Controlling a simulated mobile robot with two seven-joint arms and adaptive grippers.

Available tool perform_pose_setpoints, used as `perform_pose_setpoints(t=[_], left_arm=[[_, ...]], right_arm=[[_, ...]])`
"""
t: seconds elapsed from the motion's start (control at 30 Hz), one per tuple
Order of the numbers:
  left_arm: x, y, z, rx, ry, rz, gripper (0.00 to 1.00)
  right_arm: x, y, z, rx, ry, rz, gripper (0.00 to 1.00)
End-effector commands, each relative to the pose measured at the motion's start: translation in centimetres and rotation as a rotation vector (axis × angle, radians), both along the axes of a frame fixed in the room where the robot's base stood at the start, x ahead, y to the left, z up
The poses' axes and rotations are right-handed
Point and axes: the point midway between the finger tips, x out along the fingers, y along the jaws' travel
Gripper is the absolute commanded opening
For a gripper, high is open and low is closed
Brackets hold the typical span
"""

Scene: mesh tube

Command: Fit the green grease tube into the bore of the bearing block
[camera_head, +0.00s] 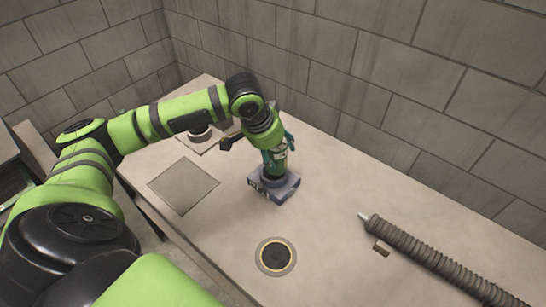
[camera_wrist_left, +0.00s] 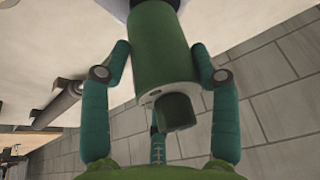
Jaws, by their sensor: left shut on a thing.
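The green grease tube (camera_wrist_left: 163,50) fills the middle of the left wrist view, with a darker green nub on its near end. My left gripper (camera_wrist_left: 160,46) is shut on it, one teal finger on each side. In the head view my left gripper (camera_head: 277,157) points down over the blue-grey bearing block (camera_head: 285,188), which sits on the table. The tube stands roughly upright, with its lower end at the block's top. The bore is hidden, so I cannot tell how deep the tube sits. My right gripper is not in view.
A block wall stands behind.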

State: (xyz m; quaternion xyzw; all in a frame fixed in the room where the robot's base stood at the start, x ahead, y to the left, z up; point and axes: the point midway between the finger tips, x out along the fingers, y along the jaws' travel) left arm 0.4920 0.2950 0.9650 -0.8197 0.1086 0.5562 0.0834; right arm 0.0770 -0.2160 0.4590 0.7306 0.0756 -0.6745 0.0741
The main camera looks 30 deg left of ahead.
Motion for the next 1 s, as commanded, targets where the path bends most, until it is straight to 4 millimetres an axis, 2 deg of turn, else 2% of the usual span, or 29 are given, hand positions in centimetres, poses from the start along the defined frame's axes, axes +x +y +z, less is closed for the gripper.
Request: perform_pose_setpoints(t=[0.17,0.43,0.8,0.83,0.87,0.9,1.0], left_arm=[[0.3,1.0,-0.9,0.000,0.000,-0.001,0.18],[0.3,1.0,-4.3,-0.001,0.000,0.000,0.18],[0.3,0.9,-4.8,0.000,-0.002,-0.001,0.18],[0.3,0.9,-4.9,0.000,-0.001,-0.001,0.66],[0.3,0.9,-4.9,0.000,-0.001,-0.001,0.78],[0.3,0.9,-4.9,0.000,-0.001,-0.001,0.85],[0.3,0.9,-4.9,0.000,-0.001,-0.001,0.85]], right_arm=[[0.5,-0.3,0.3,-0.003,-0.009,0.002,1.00],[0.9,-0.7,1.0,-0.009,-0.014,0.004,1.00],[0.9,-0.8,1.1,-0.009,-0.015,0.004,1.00],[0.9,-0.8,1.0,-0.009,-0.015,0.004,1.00],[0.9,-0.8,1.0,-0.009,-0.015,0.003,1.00],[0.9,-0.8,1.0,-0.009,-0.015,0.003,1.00],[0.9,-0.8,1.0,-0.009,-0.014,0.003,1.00]])
